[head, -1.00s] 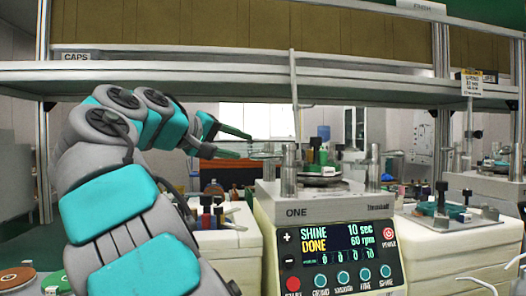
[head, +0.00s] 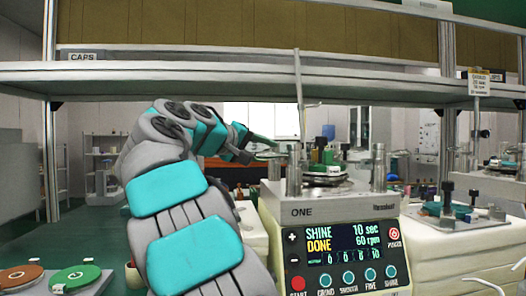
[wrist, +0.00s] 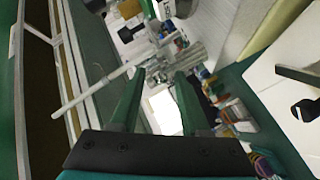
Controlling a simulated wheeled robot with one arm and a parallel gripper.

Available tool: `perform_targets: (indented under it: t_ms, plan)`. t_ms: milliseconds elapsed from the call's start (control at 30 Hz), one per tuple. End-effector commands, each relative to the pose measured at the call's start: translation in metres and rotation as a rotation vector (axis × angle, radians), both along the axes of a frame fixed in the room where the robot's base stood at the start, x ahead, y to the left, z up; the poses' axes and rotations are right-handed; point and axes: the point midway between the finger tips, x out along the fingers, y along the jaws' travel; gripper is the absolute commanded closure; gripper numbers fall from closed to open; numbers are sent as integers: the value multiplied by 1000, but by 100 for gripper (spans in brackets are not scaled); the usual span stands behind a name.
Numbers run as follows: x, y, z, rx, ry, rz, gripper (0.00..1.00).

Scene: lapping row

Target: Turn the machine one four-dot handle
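Machine one (head: 330,212) is a pale box marked ONE, its front display reading SHINE DONE, 10 sec, 60 rpm. Metal posts (head: 294,175) stand on its top around a round plate (head: 325,170) that carries small green, red and black parts (head: 328,157). I cannot make out dots on any handle, so the four-dot handle is not identified. My gripper (head: 268,145) is by the machine's upper left, near the left post. In the wrist view my gripper (wrist: 159,82) has its two green fingers apart with nothing clearly between them. Blurred metal parts (wrist: 185,55) lie beyond the fingertips.
A shelf (head: 240,90) runs across above the machine, and a thin pale rod (head: 298,105) rises beside my gripper. Brown (head: 18,278) and green discs (head: 75,277) lie at lower left.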

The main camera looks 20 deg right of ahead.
Motion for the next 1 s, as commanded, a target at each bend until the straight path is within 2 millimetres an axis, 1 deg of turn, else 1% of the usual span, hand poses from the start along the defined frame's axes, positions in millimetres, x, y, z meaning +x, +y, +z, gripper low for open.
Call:
perform_targets:
  t_ms: [33,300,367,400,1000]
  plan:
    - [0,0,0,0,0,0,62]
    - [0,0,0,0,1,0,92]
    - [0,0,0,0,1,0,99]
    - [0,0,0,0,1,0,100]
    - [0,0,0,0,1,1,100]
